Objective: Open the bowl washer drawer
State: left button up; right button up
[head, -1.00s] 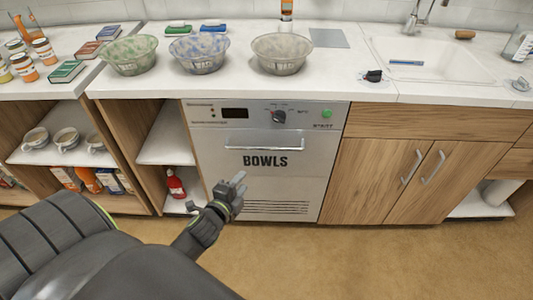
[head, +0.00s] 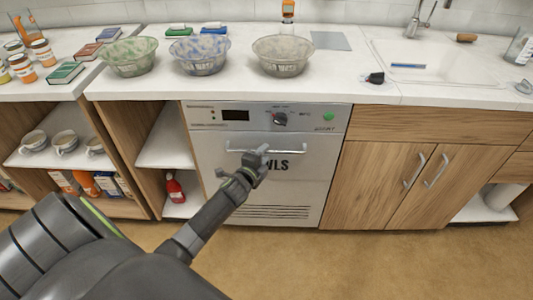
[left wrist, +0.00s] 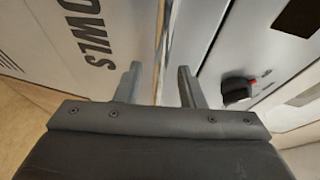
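The bowl washer (head: 210,170) is the silver front under the counter, marked BOWLS. It has a control strip with a dark display, a knob and a green button. Its drawer looks closed. Its bar handle (head: 290,152) runs across below the control strip. My left gripper (head: 260,155) is at the handle, in front of its middle, covering part of the lettering. In the left wrist view my left gripper's two fingers (left wrist: 158,88) stand apart, with the handle bar (left wrist: 163,50) running between them. A gap shows beside the bar. My right gripper is not in view.
Three bowls, green (head: 130,57), blue (head: 201,54) and clear-grey (head: 283,56), stand on the counter above. Wooden cupboard doors (head: 385,180) are at the right. Open shelves with cups (head: 66,142) and a red bottle (head: 175,188) are at the left. The floor in front is clear.

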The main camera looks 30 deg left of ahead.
pick_arm(q)
jog(key=shift+x, duration=1.4)
grip_shut()
